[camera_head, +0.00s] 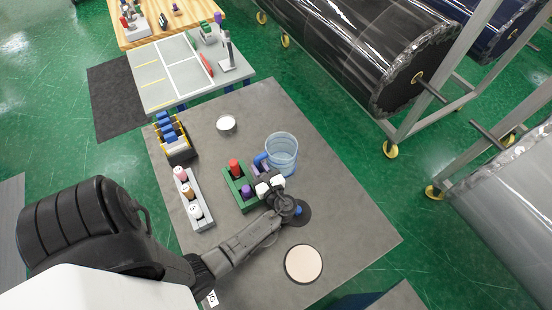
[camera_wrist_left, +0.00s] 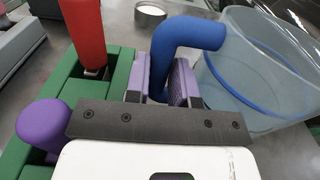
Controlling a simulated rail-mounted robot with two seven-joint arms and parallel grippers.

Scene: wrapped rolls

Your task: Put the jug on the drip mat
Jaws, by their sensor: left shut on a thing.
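The jug (camera_head: 282,152) is translucent pale blue with a blue handle, near the middle of the table in the head view. In the left wrist view the jug (camera_wrist_left: 262,75) fills the right side, and its blue handle (camera_wrist_left: 190,35) rises between my purple finger pads. My left gripper (camera_head: 261,169) is shut on the handle; it also shows in the left wrist view (camera_wrist_left: 165,82). The jug looks upright; I cannot tell whether its base touches the table. A round cream mat with a dark rim (camera_head: 304,264), apparently the drip mat, lies bare nearer the front. My right gripper is not in view.
A green holder (camera_head: 238,196) with red and purple items stands close left of the jug. A shallow round dish (camera_head: 226,123) is behind. A grey rack of bottles (camera_head: 193,200) and a yellow-blue rack (camera_head: 175,140) stand at left. A dark disc (camera_head: 303,214) lies by my wrist.

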